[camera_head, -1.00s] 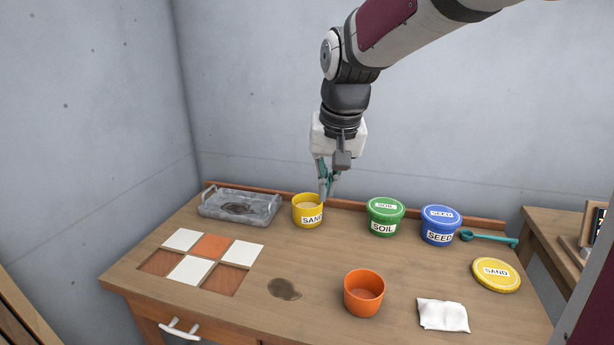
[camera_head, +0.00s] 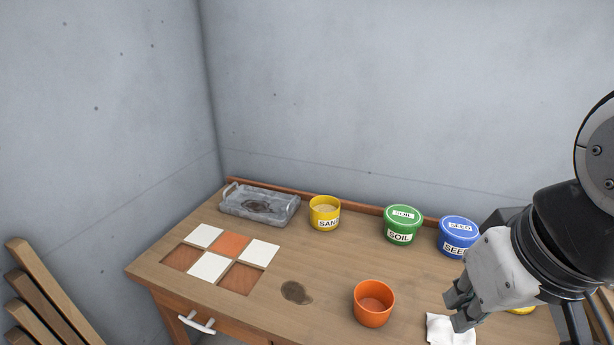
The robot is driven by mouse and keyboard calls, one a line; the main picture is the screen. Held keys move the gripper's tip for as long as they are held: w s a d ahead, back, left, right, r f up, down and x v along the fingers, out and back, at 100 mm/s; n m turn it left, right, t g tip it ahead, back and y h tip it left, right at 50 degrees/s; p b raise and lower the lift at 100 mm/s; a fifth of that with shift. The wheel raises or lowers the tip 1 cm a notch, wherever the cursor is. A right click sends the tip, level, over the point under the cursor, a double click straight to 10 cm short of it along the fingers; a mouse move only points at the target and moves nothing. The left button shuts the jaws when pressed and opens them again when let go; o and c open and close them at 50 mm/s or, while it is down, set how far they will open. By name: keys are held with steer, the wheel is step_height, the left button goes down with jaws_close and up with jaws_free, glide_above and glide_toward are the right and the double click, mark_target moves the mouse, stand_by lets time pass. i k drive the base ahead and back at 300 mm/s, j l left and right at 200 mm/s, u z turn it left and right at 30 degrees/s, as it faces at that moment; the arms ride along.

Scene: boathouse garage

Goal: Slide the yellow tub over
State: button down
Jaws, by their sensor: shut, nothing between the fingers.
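The yellow tub (camera_head: 325,214), labelled SAND, stands upright and uncovered on the wooden bench at the back, with pale contents showing inside. It is between the grey tray and the green SOIL tub. My gripper (camera_head: 458,311) is at the lower right, well away from the yellow tub, with its fingers above or beside the white cloth (camera_head: 446,332). The fingers are shut with nothing between them. The yellow SAND lid (camera_head: 522,310) is mostly hidden behind my gripper and arm.
The grey tray (camera_head: 288,206) is left of the yellow tub. The green SOIL tub (camera_head: 402,226) and blue SEED tub (camera_head: 459,236) are to its right. An orange pot (camera_head: 373,303) and a dark stain (camera_head: 296,292) are in front. Tile panels (camera_head: 230,244) lie left; the bench middle is clear.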

mark_target(325, 210)
steer(key=i+j+z, duration=0.2)
steer(key=j+z, duration=0.25)
steer(key=i+j+z, duration=0.2)
steer(key=j, duration=0.25)
steer(key=i+j, duration=0.1)
steer(key=j, duration=0.5)
steer(key=i+j+z, duration=0.15)
steer(key=j, duration=1.05)
